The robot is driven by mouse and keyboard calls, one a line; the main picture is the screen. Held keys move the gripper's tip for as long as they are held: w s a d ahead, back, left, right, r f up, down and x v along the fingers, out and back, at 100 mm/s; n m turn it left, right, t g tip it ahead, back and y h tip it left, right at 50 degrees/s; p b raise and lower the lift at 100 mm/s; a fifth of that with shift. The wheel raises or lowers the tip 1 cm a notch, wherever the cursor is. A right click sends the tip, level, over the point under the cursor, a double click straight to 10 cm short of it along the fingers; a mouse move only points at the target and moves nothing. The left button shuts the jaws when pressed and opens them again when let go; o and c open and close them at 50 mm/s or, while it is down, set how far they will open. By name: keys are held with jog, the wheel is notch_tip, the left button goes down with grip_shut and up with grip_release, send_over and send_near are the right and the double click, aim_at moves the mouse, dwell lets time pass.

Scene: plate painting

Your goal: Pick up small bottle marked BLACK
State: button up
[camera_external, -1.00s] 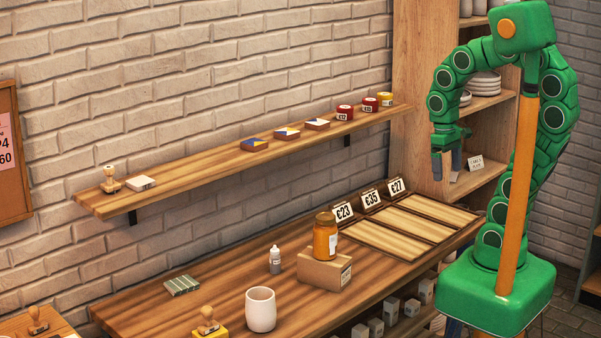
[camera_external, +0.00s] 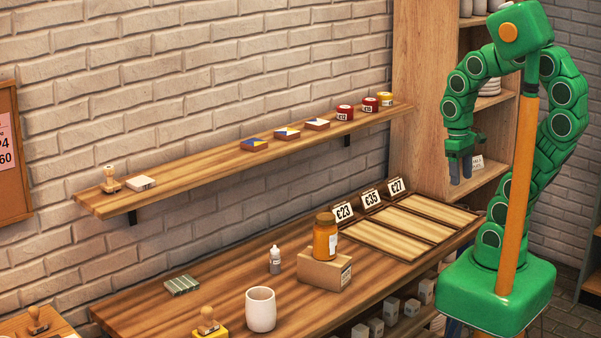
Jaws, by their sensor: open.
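A small bottle (camera_external: 275,261) with a grey body and a pale tip stands upright on the wooden table, left of the cardboard box. Its marking is too small to read, so I cannot tell if it says BLACK. My gripper (camera_external: 461,176) is open and empty, pointing down in front of the shelf unit at the right. It is well above the table and far to the right of the bottle.
An amber jar (camera_external: 325,238) stands on a cardboard box (camera_external: 318,279) just right of the bottle. A white cup (camera_external: 261,310) stands in front. Price-marked trays (camera_external: 428,216) lie at the right. A wall shelf (camera_external: 215,164) runs above the table. Bare table lies left of the bottle.

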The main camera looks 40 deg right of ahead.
aim_at(275, 257)
notch_tip(275, 257, up, 4)
jog(key=w+a+r+m+y, duration=0.1)
jog(key=w+a+m+y, duration=0.3)
jog(key=w+a, duration=0.65)
jog(key=w+a+r+m+y, duration=0.1)
jog(key=w+a+m+y, duration=0.35)
jog(key=w+a, duration=0.65)
jog(key=w+a+f+m+t+y, duration=0.1)
jog(key=w+a+m+t+y, duration=0.3)
jog(key=w+a+m, duration=0.75)
jog(key=shift+n+g+y, duration=0.45)
jog(key=shift+n+g, duration=0.25)
jog(key=f, duration=0.8)
jog(key=a+f, duration=0.1)
jog(key=f, duration=0.8)
jog(key=w+f, duration=0.1)
jog(key=f, duration=0.8)
jog(key=shift+a+f, duration=0.1)
jog(key=shift+a, duration=0.2)
jog(key=shift+w+x, duration=0.15)
jog(key=shift+x, duration=1.8)
jog(key=shift+w+x, duration=0.15)
jog(key=shift+x, duration=1.8)
jog(key=shift+d+f, duration=0.1)
jog(key=shift+f, duration=0.1)
jog(key=c, duration=1)
